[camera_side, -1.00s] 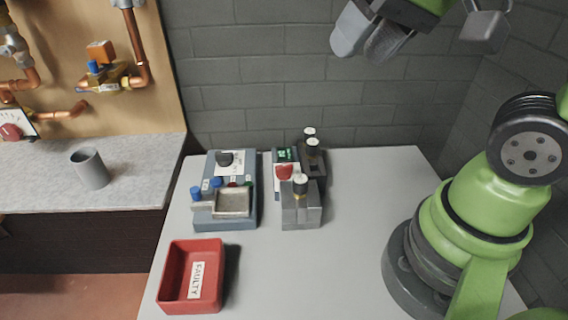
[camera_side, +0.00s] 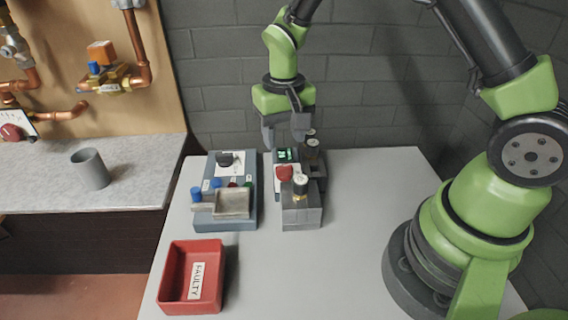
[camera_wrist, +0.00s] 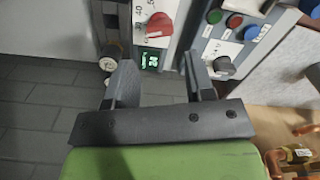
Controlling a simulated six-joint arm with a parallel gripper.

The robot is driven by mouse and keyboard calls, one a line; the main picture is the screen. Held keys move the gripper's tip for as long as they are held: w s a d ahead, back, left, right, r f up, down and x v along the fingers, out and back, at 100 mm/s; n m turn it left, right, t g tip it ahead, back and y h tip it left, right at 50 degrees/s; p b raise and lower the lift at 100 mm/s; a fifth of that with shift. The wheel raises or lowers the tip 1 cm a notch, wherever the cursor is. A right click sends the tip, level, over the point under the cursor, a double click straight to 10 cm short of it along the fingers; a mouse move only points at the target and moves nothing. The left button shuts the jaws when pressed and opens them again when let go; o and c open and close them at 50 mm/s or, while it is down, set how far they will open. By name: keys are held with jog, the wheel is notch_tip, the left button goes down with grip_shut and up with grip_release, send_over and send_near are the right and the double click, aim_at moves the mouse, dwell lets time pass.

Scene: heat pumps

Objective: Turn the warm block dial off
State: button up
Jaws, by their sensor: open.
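The warm block unit (camera_side: 281,190) stands on the white table with a lit green display (camera_side: 286,155) and a red dial (camera_side: 284,173). The dial (camera_wrist: 158,29) also shows in the wrist view, beside printed scale numbers and close to the lit display (camera_wrist: 152,60). I cannot tell which mark it points to. My gripper (camera_side: 286,136) points down above the back of the unit, apart from the dial. In the wrist view, its open, empty fingers (camera_wrist: 160,75) frame the display end of the unit.
Left of the unit is a blue-grey box with a black knob (camera_side: 225,159) and several coloured buttons. Capped cylinders stand right of the dial, one (camera_side: 301,185) on a grey block. A red bin (camera_side: 176,278) marked FAULTY is at front left.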

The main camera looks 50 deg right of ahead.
aim_at(284, 166)
notch_tip(284, 166, down, 8)
jog(key=shift+r, duration=0.15)
jog(key=c, duration=0.6)
jog(key=shift+c, duration=0.2)
jog(key=shift+n, duration=0.3)
jog(key=n, duration=0.3)
jog(key=shift+n, duration=2.1)
jog(key=o, duration=0.6)
